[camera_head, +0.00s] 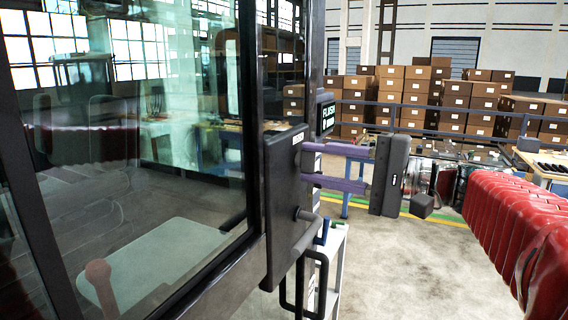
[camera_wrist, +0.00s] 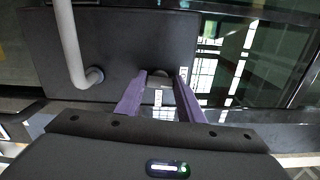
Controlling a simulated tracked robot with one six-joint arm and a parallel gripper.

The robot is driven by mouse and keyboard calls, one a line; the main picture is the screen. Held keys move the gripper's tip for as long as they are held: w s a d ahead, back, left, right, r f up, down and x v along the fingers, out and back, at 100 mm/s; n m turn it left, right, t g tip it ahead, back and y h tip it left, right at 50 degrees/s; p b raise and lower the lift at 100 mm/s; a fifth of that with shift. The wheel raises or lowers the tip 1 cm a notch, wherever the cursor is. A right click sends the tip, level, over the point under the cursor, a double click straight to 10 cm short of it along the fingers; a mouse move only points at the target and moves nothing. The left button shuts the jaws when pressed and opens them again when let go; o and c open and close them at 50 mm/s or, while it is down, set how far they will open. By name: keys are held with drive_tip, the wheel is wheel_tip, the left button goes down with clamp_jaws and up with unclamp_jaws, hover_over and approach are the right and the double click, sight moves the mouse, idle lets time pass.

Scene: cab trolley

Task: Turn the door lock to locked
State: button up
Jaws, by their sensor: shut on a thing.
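The cab door has a large glass pane (camera_head: 150,150) in a dark frame. A dark lock panel (camera_head: 282,205) sits at the door's right edge; it also fills the upper left of the wrist view (camera_wrist: 110,30). The door lock (camera_wrist: 159,76) is a small grey knob on this panel. My gripper (camera_head: 306,164) reaches the panel from the right. Its two purple fingers (camera_wrist: 161,80) are shut on the knob, one on each side. In the head view the fingers and panel mostly hide the knob. Whether it is turned to locked cannot be read.
A grey door handle (camera_wrist: 72,45) stands out from the panel, close beside the fingers. A dark box with white lettering (camera_head: 326,113) sits just above my gripper. A red ribbed object (camera_head: 520,225) stands at right. Stacked cartons (camera_head: 420,95) are far behind; floor (camera_head: 400,275) below is clear.

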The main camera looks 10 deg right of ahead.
drive_tip(key=shift+s+a+f+n, duration=0.1)
drive_tip(key=shift+a+f+n, duration=0.1)
drive_tip(key=shift+n, duration=0.4)
drive_tip(key=o, duration=0.8)
drive_tip(key=shift+o, duration=1.3)
drive_tip(key=shift+d+r, duration=0.1)
drive_tip(key=shift+d, duration=0.15)
drive_tip(key=v, duration=1.3)
drive_tip(key=shift+s+d, duration=0.2)
drive_tip(key=shift+s, duration=0.05)
